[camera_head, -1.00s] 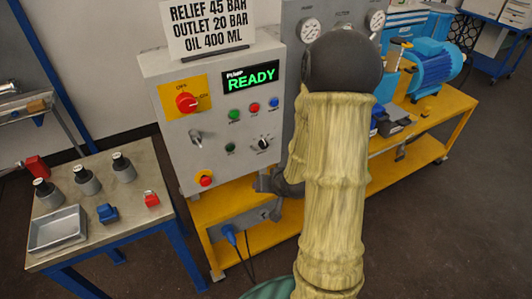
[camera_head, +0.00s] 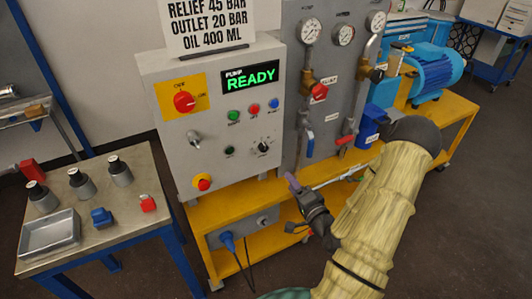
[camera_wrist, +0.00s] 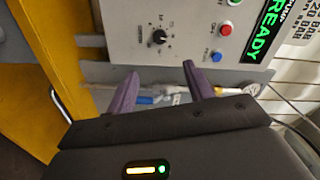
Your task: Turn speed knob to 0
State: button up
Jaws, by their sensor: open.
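The speed knob appears to be the small black knob (camera_head: 263,147) with a printed scale, low on the right of the grey control panel (camera_head: 215,130). Its label is too small to read in the head view. In the wrist view the black knob (camera_wrist: 159,37) sits above the gap between my fingers, its white pointer line hard to make out. My gripper (camera_head: 294,186) is open and empty, with purple fingers. It is below and to the right of the knob, apart from it. In the wrist view both fingertips of my gripper (camera_wrist: 160,74) point toward the panel's edge.
Green, red and blue buttons (camera_head: 254,108) sit above the knob, under the READY display (camera_head: 250,77). A red main switch (camera_head: 184,101) and a red emergency button (camera_head: 203,183) are further left. Gauges, pipes and valves (camera_head: 319,91) stand right of the panel. A side table (camera_head: 150,185) holds cylinders.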

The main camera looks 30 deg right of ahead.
jog(key=shift+w+f, duration=0.1)
jog(key=b, duration=0.4)
send_near(264, 150)
jog(key=w, duration=0.8)
jog(key=shift+w, duration=0.4)
jog(key=c, duration=1)
